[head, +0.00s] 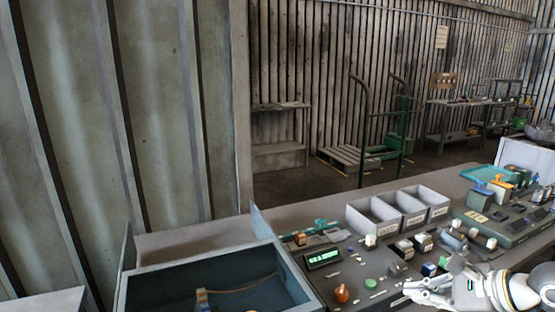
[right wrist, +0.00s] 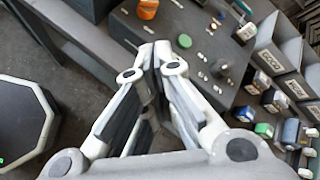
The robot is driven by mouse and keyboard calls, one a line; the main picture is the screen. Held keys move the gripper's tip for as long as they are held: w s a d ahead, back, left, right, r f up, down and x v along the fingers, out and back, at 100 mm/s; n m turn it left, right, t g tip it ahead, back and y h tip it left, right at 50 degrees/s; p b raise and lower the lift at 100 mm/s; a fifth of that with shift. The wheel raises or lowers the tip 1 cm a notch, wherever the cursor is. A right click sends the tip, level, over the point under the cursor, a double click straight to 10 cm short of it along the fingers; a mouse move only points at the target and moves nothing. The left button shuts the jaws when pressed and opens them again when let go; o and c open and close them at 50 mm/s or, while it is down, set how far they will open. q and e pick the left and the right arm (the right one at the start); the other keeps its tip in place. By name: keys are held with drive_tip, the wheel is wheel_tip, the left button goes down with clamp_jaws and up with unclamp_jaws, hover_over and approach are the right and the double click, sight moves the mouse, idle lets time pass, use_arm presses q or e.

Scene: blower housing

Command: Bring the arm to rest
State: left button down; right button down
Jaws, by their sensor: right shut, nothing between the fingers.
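My right gripper (head: 418,286) shows at the lower right of the head view, over the front edge of the workbench. Its white and black fingers fill the middle of the right wrist view (right wrist: 155,56). The fingertips are together and hold nothing. My white right arm comes in from the lower right corner of the head view. My left gripper is in neither view.
A blue-grey open box (head: 205,289) stands at the bench's left. Grey bins (head: 400,210) line the back. An orange knob (head: 342,294), a green button (head: 370,283) and several small parts lie near my gripper. A dark floor shows below it in the wrist view.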

drive_tip(key=s+a+r+m+t+y, duration=0.1)
drive_tip(key=a+r+m+t+y, duration=0.75)
drive_tip(key=m, duration=0.45)
drive_tip(key=s+d+f+m+t+h, duration=0.1)
drive_tip(key=d+f+m+h, duration=0.45)
drive_tip(key=m+h, duration=0.55)
drive_tip(key=d+f+m+h, duration=0.4)
drive_tip(key=f+m+h, duration=0.25)
drive_tip(key=m, duration=0.85)
drive_tip(key=s+a+f+m+g, duration=0.1)
drive_tip(key=s+f+m+g, duration=0.6)
drive_tip(key=f, duration=0.5)
drive_tip(key=s+a+f+m+g+y, duration=0.1)
drive_tip(key=s+a+f+m+g, duration=0.15)
drive_tip(key=s+a+f, duration=0.4)
drive_tip(key=s+a+f+m+g+y, duration=0.1)
drive_tip(key=s+a+f+g+y, duration=0.2)
drive_tip(key=s, duration=0.6)
wheel_tip(320, 180, down, 25)
drive_tip(key=s+d+g+h, duration=0.1)
drive_tip(key=g, duration=0.2)
drive_tip(key=s+d+f+g, duration=0.1)
drive_tip(key=s+d+f, duration=0.2)
drive_tip(key=s+f, duration=1.4)
drive_tip(key=shift+s+d+h, duration=0.15)
drive_tip(key=shift+s+h, duration=0.15)
